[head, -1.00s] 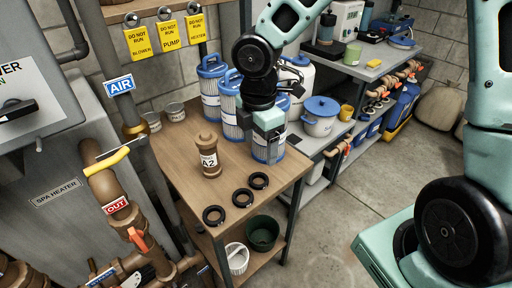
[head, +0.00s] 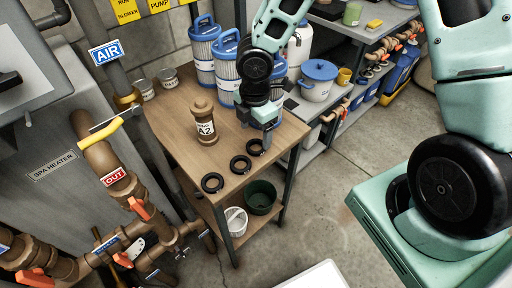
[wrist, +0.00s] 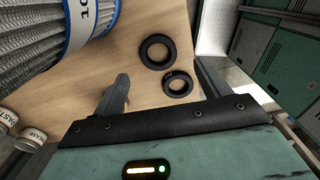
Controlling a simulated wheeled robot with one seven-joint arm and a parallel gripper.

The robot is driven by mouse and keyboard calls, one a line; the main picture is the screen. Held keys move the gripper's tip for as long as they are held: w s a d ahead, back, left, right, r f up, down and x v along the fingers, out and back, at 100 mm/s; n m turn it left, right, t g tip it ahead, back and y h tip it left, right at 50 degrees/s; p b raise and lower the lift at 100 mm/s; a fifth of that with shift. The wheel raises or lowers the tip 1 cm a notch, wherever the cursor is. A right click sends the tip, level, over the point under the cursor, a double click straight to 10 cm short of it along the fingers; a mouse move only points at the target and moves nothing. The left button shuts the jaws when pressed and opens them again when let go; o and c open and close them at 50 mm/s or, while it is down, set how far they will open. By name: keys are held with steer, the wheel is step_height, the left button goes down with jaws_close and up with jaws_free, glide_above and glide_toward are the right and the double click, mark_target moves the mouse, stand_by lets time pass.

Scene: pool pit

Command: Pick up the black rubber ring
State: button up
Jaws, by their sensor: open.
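Three black rubber rings lie flat on the wooden table top in a slanted row near its front edge: a near-left ring (head: 212,183), a middle ring (head: 240,164) and a far-right ring (head: 255,147). My gripper (head: 267,138) points down just beside the far-right ring, at its right and slightly above the table. In the wrist view two rings show, an upper ring (wrist: 157,52) and a lower ring (wrist: 177,83). My gripper's fingers (wrist: 160,76) are spread apart with nothing held. The lower ring appears between them. Exact finger height is hard to tell.
A green bowl (head: 260,198) and a white basket (head: 236,221) sit on the shelf below.

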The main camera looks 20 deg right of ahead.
mark_target(256, 149)
steer(key=shift+w+d+f, duration=0.1)
steer(key=shift+d+f, duration=0.05)
steer(key=shift+f, duration=1.2)
steer(key=shift+w+d+f, duration=0.1)
steer(key=shift+f, duration=1.25)
steer(key=c, duration=1.1)
